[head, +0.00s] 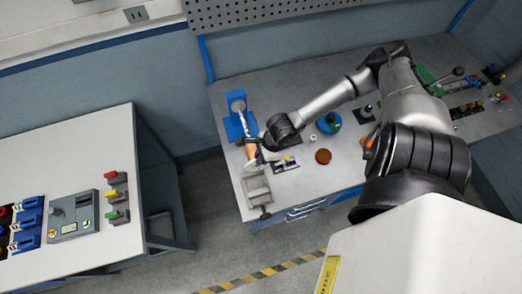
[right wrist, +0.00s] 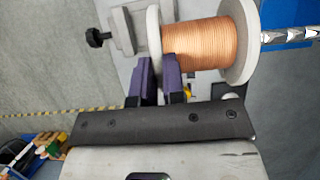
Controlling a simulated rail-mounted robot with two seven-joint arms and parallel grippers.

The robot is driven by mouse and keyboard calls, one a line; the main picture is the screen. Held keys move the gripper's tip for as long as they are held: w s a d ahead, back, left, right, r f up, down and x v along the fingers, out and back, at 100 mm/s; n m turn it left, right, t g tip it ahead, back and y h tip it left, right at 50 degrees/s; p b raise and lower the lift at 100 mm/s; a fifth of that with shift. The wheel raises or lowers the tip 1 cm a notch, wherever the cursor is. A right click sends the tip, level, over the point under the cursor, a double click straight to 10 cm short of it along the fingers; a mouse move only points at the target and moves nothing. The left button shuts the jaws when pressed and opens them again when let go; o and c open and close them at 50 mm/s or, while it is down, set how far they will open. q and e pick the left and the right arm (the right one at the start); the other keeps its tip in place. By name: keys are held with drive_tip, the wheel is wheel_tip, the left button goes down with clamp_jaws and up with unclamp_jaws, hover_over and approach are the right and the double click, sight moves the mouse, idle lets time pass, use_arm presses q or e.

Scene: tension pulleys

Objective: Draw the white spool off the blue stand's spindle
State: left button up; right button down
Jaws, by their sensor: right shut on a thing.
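The white spool (right wrist: 236,42), wound with copper-coloured wire, lies across the top of the right wrist view. My right gripper (right wrist: 160,62) is shut on its left white flange, one purple-grey finger on each side. The spindle (right wrist: 290,36), a shiny twisted rod, meets the spool's right flange; how far it reaches inside is hidden. In the head view the spool (head: 250,152) is small at the spindle's near end, beside my right gripper (head: 260,150). The blue stand (head: 236,122) stands behind it on the bench. My left gripper is not in view.
A grey vice-like fixture (head: 257,190) stands at the bench's front left edge, close to the spool. A blue round part (head: 328,123) and a brown disc (head: 323,156) lie to the right. A separate table (head: 75,170) stands left across a floor gap.

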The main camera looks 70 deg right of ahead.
idle(0.5)
drive_tip(key=shift+s+a+p, duration=0.85)
drive_tip(key=shift+s+a, duration=0.25)
drive_tip(key=shift+a, duration=0.25)
drive_tip(key=s+a+p, duration=0.1)
drive_tip(key=s+a, duration=0.1)
drive_tip(key=a, duration=0.1)
drive_tip(key=shift+s, duration=0.3)
idle(0.8)
